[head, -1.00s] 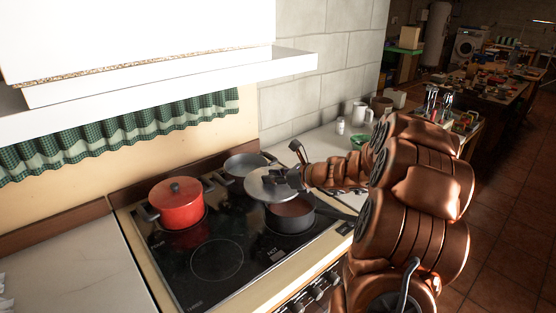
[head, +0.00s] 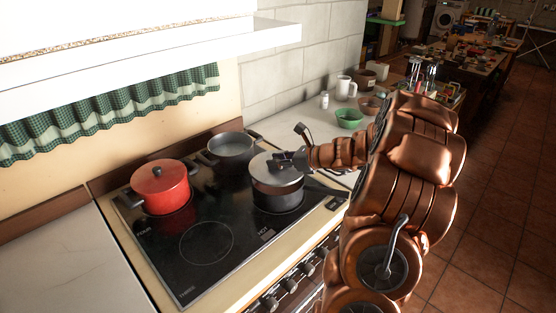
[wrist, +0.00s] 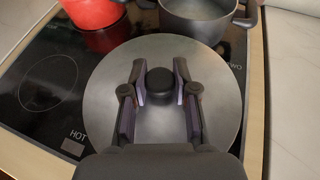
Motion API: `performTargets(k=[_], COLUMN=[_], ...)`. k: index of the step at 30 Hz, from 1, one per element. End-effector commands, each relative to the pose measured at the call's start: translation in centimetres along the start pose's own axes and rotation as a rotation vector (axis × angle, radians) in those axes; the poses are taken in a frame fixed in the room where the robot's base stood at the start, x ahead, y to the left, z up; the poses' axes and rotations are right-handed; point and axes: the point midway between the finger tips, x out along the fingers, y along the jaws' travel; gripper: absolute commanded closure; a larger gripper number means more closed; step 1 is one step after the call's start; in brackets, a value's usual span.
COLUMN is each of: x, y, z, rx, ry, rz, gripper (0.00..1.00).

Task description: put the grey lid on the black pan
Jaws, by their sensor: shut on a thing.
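The grey lid (head: 268,171) lies over the top of the black pan (head: 277,199) on the front right hob zone. It looks level and about centred, touching or very close to the rim. My gripper (head: 286,158) comes in from the right and is shut on the lid's black knob. The wrist view shows my gripper's two fingers (wrist: 159,90) on either side of the knob (wrist: 160,80), above the round lid (wrist: 108,92). The lid hides the pan in the wrist view. The pan's handle (head: 326,190) points right.
A red lidded pot (head: 161,188) stands on the left of the black hob (head: 206,243). An open dark pan (head: 231,150) stands behind. A green bowl (head: 349,118), a white mug (head: 345,88) and a small white jar (head: 324,101) are on the right counter. The front left zone is free.

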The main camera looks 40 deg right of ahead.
Motion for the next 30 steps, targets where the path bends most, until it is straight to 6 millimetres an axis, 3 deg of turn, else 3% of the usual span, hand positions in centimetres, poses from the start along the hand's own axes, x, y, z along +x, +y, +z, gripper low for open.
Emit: performTargets(k=[15,27,28,30], x=[1.1,1.2,1.2,1.2], y=[-0.1,-0.1,-0.1,-0.1], z=[-3.0,-3.2,-3.2,-3.2], rx=[0.002,0.001,0.001,0.001], ry=[0.001,0.0,0.0,0.0], rz=[-0.003,-0.003,-0.003,-0.003], gripper=[1.0,1.0,0.69,0.61])
